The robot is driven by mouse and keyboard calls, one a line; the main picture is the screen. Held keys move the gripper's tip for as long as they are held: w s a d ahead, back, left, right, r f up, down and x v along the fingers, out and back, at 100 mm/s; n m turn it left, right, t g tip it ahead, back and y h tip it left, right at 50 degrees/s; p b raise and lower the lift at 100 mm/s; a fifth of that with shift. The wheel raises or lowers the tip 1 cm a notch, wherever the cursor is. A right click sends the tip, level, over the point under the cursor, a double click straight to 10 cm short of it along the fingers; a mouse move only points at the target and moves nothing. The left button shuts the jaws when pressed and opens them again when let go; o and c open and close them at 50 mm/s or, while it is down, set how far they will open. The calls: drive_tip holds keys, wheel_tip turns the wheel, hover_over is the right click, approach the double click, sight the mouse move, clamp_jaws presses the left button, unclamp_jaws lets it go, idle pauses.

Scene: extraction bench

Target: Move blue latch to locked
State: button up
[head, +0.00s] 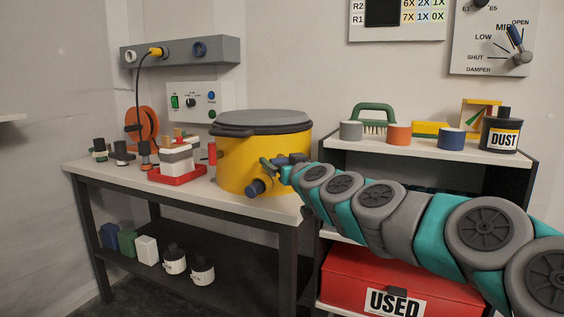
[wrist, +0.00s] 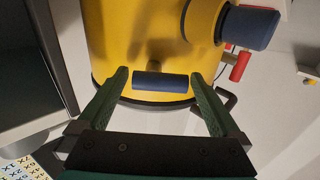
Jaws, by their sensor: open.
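The blue latch (wrist: 160,81) is a short blue bar on a stubby mount at the side of the yellow drum (wrist: 135,40), close to the drum's dark rim. In the wrist view it lies between the two green fingers of my gripper (wrist: 158,74), with a gap on each side. My gripper is open and holds nothing. In the head view the yellow drum (head: 235,160) stands on the bench under a grey lid, and my gripper (head: 275,168) is at its front right side. There the fingers and wrist partly hide the latch.
A thick dark blue cylinder (wrist: 250,28) sticks out of the drum beside the latch; it also shows low on the drum in the head view (head: 256,187). A red tray (head: 178,176) is left of the drum. A shelf with tins (head: 398,134) stands at right.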

drive_tip(key=shift+w, duration=0.1)
drive_tip(key=shift+a, duration=0.1)
drive_tip(key=c, duration=1.3)
drive_tip(key=shift+m, duration=0.4)
drive_tip(key=m, duration=0.3)
drive_tip(key=shift+r+m, duration=0.15)
drive_tip(key=shift+m, duration=0.25)
drive_tip(key=m, duration=0.4)
drive_tip(key=shift+w+d+r+m+p, duration=0.1)
drive_tip(key=shift+d+r+m+p, duration=0.1)
drive_tip(key=shift+m+p, duration=0.15)
drive_tip(key=m, duration=0.4)
drive_tip(key=shift+d+p, duration=0.15)
drive_tip(key=shift+p, duration=0.25)
drive_tip(key=m, duration=0.4)
drive_tip(key=shift+w+d+f+p, duration=0.1)
drive_tip(key=shift+w+d+p, duration=0.05)
drive_tip(key=shift+p, duration=0.2)
drive_tip(key=shift+m, duration=0.45)
